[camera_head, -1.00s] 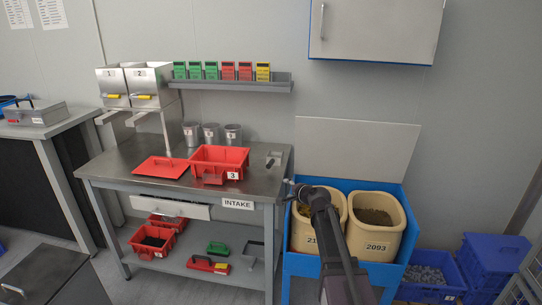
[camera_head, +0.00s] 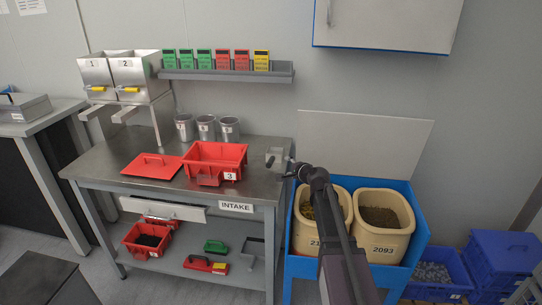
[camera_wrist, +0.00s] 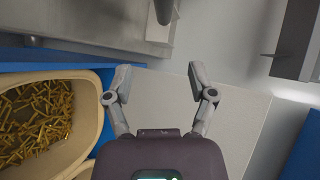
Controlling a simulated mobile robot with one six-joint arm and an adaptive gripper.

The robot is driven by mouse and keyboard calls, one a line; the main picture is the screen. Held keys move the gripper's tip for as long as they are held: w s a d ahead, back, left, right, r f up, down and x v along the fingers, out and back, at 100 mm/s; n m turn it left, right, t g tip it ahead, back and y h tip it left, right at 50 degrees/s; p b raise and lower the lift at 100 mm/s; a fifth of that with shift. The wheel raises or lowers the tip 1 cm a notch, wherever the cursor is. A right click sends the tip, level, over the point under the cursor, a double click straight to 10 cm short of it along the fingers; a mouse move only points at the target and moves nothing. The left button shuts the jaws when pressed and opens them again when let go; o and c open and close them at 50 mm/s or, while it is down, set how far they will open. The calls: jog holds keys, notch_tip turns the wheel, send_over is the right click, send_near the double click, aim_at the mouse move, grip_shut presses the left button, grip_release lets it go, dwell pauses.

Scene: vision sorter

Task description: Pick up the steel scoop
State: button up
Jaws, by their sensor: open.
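A small grey metal piece that looks like the steel scoop (camera_head: 274,157) rests at the right end of the steel bench top (camera_head: 253,185) in the head view. Its exact shape is too small to tell. My gripper (camera_head: 290,166) is just right of and below it in that view, at the bench's right edge. In the wrist view my gripper (camera_wrist: 160,73) has its two fingers spread, with nothing between them. A dark grey rounded bar (camera_wrist: 163,10) shows at the top edge of the wrist view, ahead of the fingers; I cannot tell whether it is the scoop's handle.
A red crate numbered 3 (camera_head: 229,176), a red lid (camera_head: 140,170) and several metal cups stand on the bench. The blue stand (camera_head: 300,266) holds two cream bins, the left one (camera_wrist: 98,100) with brass pieces. A pale panel (camera_head: 370,145) stands behind them.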

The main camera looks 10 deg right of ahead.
aim_at(272, 159)
jog(key=shift+r, duration=0.15)
jog(key=b+x, duration=0.2)
jog(key=x, duration=0.5)
jog(key=shift+w+a, duration=0.1)
jog(key=shift+w, duration=0.05)
jog(key=shift+w+a+f+b, duration=0.25)
jog(key=shift+w+f+b, duration=0.15)
jog(key=shift+w, duration=0.15)
jog(key=shift+b+x, duration=0.65)
jog(key=shift+x, duration=1.95)
jog(key=shift+r, duration=0.25)
grip_shut()
